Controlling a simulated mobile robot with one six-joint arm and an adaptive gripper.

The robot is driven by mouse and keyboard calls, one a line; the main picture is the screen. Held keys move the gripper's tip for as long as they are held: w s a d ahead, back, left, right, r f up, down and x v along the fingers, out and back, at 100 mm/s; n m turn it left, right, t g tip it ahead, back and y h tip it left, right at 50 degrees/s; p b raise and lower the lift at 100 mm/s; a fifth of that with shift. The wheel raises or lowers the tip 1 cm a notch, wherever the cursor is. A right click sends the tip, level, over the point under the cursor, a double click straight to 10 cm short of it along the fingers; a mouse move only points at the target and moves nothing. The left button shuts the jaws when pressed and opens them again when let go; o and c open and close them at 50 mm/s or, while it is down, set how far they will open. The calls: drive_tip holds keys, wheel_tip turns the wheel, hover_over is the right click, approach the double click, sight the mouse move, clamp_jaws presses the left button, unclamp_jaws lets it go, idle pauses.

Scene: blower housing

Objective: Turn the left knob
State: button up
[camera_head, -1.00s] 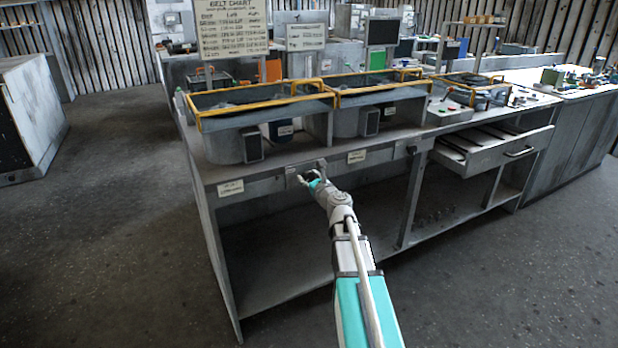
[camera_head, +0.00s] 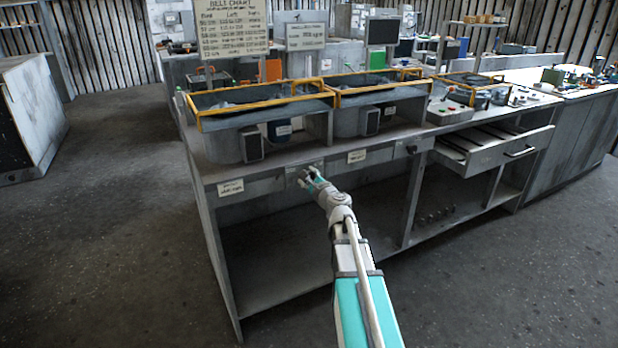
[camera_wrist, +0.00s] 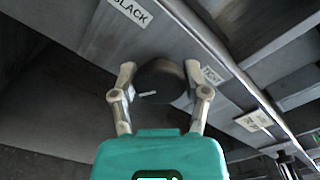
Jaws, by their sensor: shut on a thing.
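The left knob (camera_wrist: 161,84) is a dark round knob with a small pale pointer mark, on the front panel of the bench. My gripper (camera_wrist: 160,70) has one finger on each side of it and is shut on it. In the head view my gripper (camera_head: 309,173) is at the front edge of the bench, in front of the panel, and mostly hides the knob. Another knob (camera_head: 412,149) sits farther right on the same front panel.
The bench holds grey bins with yellow frames (camera_head: 262,100). White labels (camera_head: 230,188) are on the front panel. An open drawer (camera_head: 500,153) sticks out at the right. The shelf space under the panel is largely empty.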

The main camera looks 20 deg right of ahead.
drive_tip(key=n, duration=0.7)
drive_tip(key=shift+f, duration=0.15)
drive_tip(key=n, duration=0.7)
drive_tip(key=shift+f, duration=0.1)
drive_tip(key=shift+n, duration=0.3)
drive_tip(key=o, duration=1.2)
drive_tip(key=shift+c, duration=0.2)
drive_tip(key=s, duration=1.2)
drive_tip(key=shift+d, duration=0.15)
